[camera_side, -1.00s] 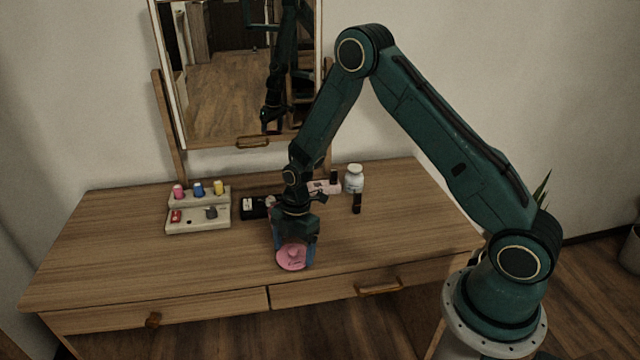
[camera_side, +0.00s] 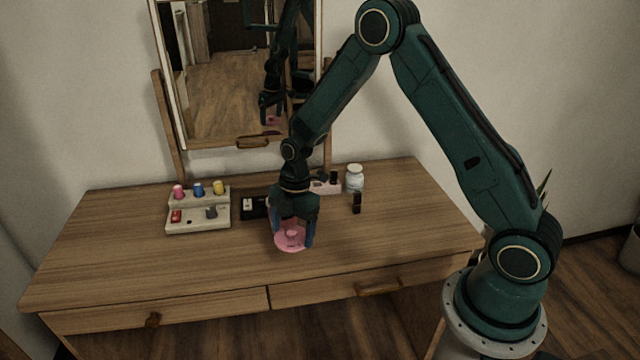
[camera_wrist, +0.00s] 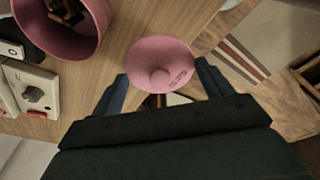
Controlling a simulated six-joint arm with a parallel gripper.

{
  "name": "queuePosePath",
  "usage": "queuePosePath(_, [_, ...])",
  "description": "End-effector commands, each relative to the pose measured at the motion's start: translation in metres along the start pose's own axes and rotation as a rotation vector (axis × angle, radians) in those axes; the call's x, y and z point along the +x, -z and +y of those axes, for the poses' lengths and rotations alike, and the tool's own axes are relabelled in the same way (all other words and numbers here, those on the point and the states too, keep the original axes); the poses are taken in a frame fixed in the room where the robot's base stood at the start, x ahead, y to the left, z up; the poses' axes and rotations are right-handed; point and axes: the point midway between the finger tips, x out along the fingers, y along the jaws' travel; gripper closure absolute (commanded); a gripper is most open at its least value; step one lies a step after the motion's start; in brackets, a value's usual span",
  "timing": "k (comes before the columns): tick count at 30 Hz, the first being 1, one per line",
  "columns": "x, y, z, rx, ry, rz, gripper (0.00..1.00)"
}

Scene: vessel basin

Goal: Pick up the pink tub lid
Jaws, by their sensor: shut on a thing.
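The pink tub lid (camera_side: 291,240) is a round disc with a small knob. It is held between the fingertips of my gripper (camera_side: 293,235), which is shut on it above the dressing table's front part. In the wrist view the lid (camera_wrist: 150,50) sits between the two blue fingers of my gripper (camera_wrist: 163,75), its knob toward the camera. An open pink tub (camera_wrist: 82,42) with dark brown things inside stands at the upper left of the wrist view, apart from the lid. In the side view my gripper and the lid mostly hide the tub.
A pale holder (camera_side: 198,224) with coloured knobs stands left on the table (camera_side: 130,250). A black box (camera_side: 252,209) lies behind my gripper. A mirror (camera_side: 215,80) rises behind. The table's front right is clear.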

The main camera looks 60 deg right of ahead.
Motion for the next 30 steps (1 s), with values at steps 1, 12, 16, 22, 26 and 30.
queuePosePath(1, [-0.012, 0.002, 0.001, 0.0, -0.006, 0.0, 0.44])
queuePosePath(12, [-0.09, 0.013, 0.001, 0.0, -0.006, 0.0, 0.44])
queuePosePath(16, [-0.111, 0.016, 0.001, -0.001, -0.004, 0.0, 0.44])
queuePosePath(22, [-0.13, 0.019, 0.001, 0.0, -0.003, 0.001, 0.44])
queuePosePath(26, [-0.136, 0.02, 0.0, 0.0, -0.002, 0.0, 0.44])
queuePosePath(30, [-0.137, 0.021, 0.0, 0.0, -0.001, 0.0, 0.44])
